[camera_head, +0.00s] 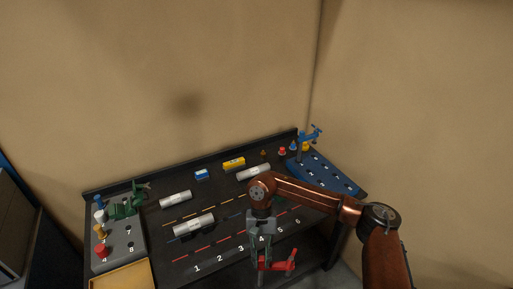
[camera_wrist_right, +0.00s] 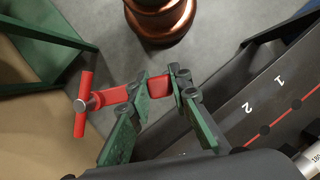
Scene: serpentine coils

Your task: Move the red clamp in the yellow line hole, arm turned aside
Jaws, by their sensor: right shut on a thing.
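My right gripper (camera_head: 261,258) is shut on the red clamp (camera_head: 278,265) near the front edge of the dark board. The clamp's red arm points right in the head view. In the right wrist view the green fingers (camera_wrist_right: 164,84) grip the red clamp (camera_wrist_right: 112,97), whose red cross handle sticks out left. Grey floor shows behind it there. The yellow dashed line (camera_head: 170,223) runs across the board behind the blue and red lines. My right arm hides part of the lines, and I cannot make out the holes in the yellow line clearly. My left gripper is not in view.
Grey-white cylinders (camera_head: 193,224) lie on the board. A blue block (camera_head: 201,175) and a yellow block (camera_head: 234,164) stand at the back. A grey rack (camera_head: 125,246) with a green clamp (camera_head: 127,207) is left; a blue rack (camera_head: 325,174) with a blue clamp (camera_head: 309,135) is right.

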